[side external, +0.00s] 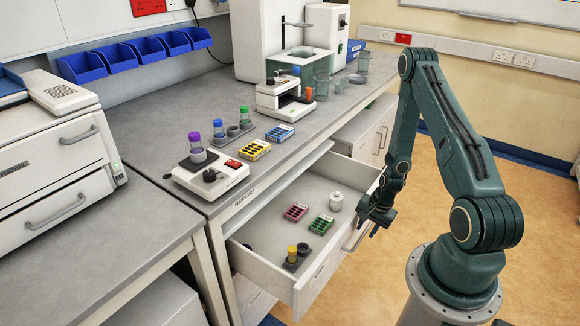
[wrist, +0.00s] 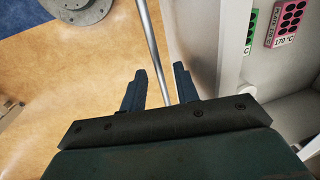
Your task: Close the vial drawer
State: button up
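The vial drawer (side external: 318,275) is pulled out from under the bench, its front panel toward my arm. Its metal bar handle (side external: 358,238) is on that front; the handle also shows in the wrist view (wrist: 152,40). My gripper (side external: 374,220) is at the handle, outside the drawer front. In the wrist view my gripper (wrist: 159,72) has its fingers apart with the bar running between them; contact is not clear. In the drawer are a magenta rack (side external: 295,212), a green rack (side external: 321,224), a white lidded jar (side external: 336,202) and a yellow-capped vial (side external: 292,254) in a dark holder.
The bench top (side external: 225,112) above the drawer carries a white vial device (side external: 222,178), a yellow rack (side external: 255,149), a blue rack (side external: 280,133) and other instruments. A cabinet (side external: 372,135) stands behind the drawer. The tan floor in front is mostly clear.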

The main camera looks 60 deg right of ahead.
jog(key=shift+c, duration=0.4)
grip_shut()
jog(key=shift+w, duration=0.15)
jog(key=w, duration=2.1)
jog(key=shift+w, duration=0.15)
jog(key=shift+o, duration=0.4)
grip_release()
notch_tip(320, 180, up, 14)
jog(key=s, duration=0.2)
jog(key=shift+s+f, duration=0.2)
jog(key=shift+s, duration=0.15)
jog(key=shift+c, duration=0.2)
